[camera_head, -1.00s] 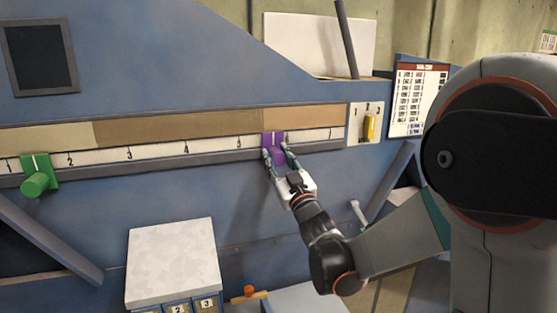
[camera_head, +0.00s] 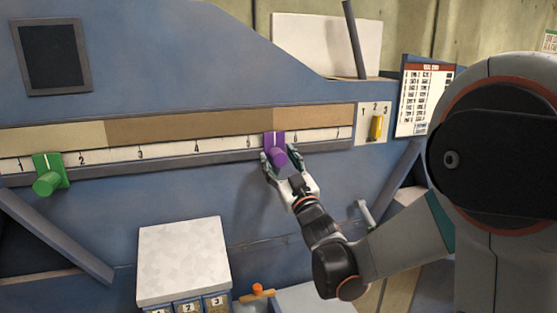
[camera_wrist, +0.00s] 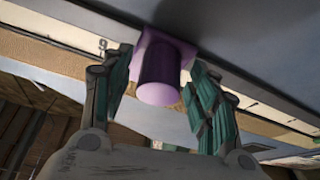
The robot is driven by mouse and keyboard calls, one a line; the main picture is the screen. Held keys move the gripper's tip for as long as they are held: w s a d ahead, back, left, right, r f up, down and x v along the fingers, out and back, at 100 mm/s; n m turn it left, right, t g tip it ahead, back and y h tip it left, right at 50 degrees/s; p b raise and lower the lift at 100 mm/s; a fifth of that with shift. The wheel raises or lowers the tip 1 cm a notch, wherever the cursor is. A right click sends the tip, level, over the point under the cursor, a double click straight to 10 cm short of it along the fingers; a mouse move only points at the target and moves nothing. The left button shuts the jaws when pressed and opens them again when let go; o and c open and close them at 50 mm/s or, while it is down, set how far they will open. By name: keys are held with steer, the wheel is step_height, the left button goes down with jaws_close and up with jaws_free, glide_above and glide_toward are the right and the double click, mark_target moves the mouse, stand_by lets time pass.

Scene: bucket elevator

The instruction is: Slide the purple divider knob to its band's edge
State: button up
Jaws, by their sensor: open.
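The purple divider knob (camera_head: 278,155) sits on a purple slide plate on the numbered rail (camera_head: 190,151), just right of the 5. A white line on the plate lies close to the join between the brown band (camera_head: 185,125) and the lighter tan band (camera_head: 315,116). My gripper (camera_head: 277,160) is at the knob from below, with a finger on each side. In the wrist view the knob (camera_wrist: 158,80) stands between the green-padded fingers (camera_wrist: 160,84), which are open with a gap to each side. The 6 side of the rail is partly hidden there.
A green divider knob (camera_head: 47,184) sits on the rail between 1 and 2. A yellow switch (camera_head: 376,128) is at the right, beside a posted chart (camera_head: 424,95). A pale-topped box (camera_head: 183,255) and an orange knob (camera_head: 258,288) lie below.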

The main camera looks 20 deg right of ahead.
steer(key=v, duration=1.1)
steer(key=shift+s, duration=0.2)
steer(key=shift+h, duration=0.3)
steer(key=s+d+f+m+g+h, duration=0.3)
steer(key=s+f+m+g+h, duration=0.2)
steer(key=s+g, duration=0.25)
steer(key=s+a+f+g+y, duration=0.1)
steer(key=s+f+g, duration=0.3)
steer(key=s, duration=0.4)
steer(key=s+a+f+g+y, duration=0.1)
steer(key=s+a+f+g, duration=0.2)
steer(key=s, duration=0.5)
steer(key=shift+s+a+f+g, duration=0.25)
steer(key=shift+s+f+g, duration=0.1)
steer(key=shift+f, duration=0.2)
